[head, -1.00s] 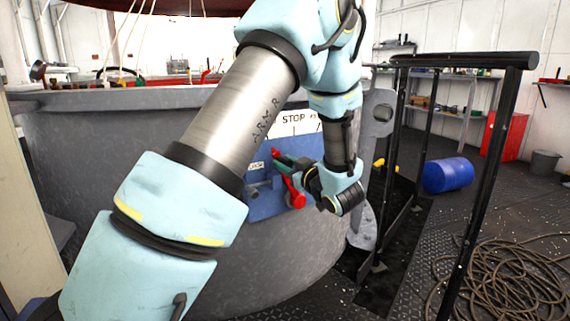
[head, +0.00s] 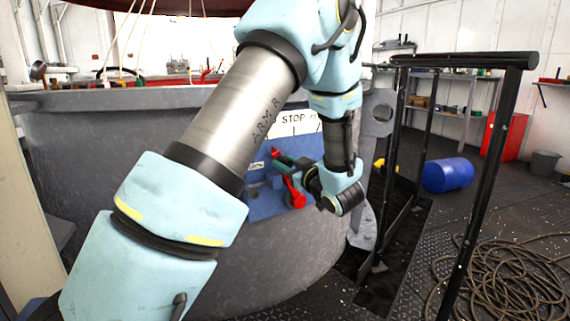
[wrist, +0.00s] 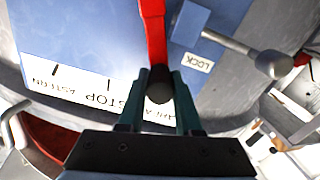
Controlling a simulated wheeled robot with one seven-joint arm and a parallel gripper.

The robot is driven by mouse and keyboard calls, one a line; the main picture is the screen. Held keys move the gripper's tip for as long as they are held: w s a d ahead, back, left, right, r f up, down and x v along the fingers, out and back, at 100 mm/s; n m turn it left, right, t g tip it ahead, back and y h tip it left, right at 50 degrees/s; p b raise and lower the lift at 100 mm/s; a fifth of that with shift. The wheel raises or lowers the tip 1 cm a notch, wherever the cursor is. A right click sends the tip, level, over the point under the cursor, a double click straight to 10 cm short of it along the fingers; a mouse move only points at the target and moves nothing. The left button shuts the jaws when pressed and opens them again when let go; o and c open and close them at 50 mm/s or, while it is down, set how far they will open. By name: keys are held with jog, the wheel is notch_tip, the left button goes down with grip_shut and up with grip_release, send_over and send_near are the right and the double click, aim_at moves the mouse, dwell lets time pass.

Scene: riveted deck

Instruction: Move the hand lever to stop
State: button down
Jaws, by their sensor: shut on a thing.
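The hand lever (head: 293,190) is a red arm on a blue plate (head: 262,205) fixed to the grey drum wall. In the wrist view the red lever arm (wrist: 153,40) runs down from the top edge to a dark round grip (wrist: 160,88). My gripper (wrist: 160,78) is shut on that grip, with a green finger on either side; it also shows in the head view (head: 288,163). The white scale (wrist: 85,85) reads ASTERN and STOP, upside down in the wrist view. The fingers partly hide the lettering beside STOP.
A grey lock handle (wrist: 240,48) with a LOCK label sits beside the lever on the plate. A black railing (head: 465,60) stands to the right. A blue barrel (head: 447,174) and coiled rope (head: 510,275) lie on the deck beyond it.

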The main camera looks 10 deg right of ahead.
jog(key=shift+d+r+p, duration=0.25)
jog(key=shift+r+p, duration=0.05)
jog(key=shift+p, duration=0.3)
jog(key=w+d+r+m+p, duration=0.1)
jog(key=w+d+m+p, duration=0.1)
jog(key=d+m+p, duration=0.3)
jog(key=d+p, duration=0.1)
jog(key=p, duration=0.2)
jog(key=shift+w+d, duration=0.25)
jog(key=shift+w, duration=0.05)
jog(key=c, duration=0.6)
grip_release()
jog(key=shift+s, duration=0.1)
